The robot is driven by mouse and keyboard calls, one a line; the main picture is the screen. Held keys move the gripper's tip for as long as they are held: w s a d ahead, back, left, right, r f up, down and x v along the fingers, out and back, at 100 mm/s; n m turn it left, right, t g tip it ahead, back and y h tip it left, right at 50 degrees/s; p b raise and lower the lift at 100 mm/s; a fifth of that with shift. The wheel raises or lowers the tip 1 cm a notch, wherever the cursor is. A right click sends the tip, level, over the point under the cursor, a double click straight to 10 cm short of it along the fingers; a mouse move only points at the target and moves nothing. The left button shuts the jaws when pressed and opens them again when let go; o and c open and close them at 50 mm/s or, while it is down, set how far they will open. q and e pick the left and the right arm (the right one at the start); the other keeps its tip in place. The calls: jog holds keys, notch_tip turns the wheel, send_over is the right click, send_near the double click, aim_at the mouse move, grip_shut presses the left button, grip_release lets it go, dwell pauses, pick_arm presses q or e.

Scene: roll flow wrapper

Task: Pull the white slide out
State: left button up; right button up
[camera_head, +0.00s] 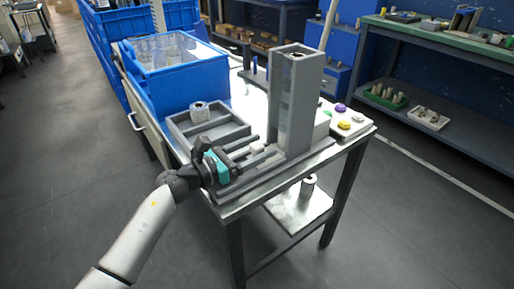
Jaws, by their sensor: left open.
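The white slide (257,148) shows as a small white block on the grey machine, in front of the foot of the tall grey tower (297,100). My left gripper (251,150) reaches in from the left, low over the machine's front part. Its dark fingers are open and point right, with the white block at their tips. I cannot tell whether the fingers touch it. Part of the slide is hidden by the fingers and the machine. My right gripper is not in view.
A grey tray (208,128) with a white roll (199,111) lies behind my gripper. A blue crate (185,85) stands at the table's back left. A button box (347,122) stands right of the tower. Another roll (308,185) is on the lower shelf (297,213).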

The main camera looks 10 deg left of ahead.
pick_arm(q)
grip_shut()
dwell(0.5)
dwell(0.8)
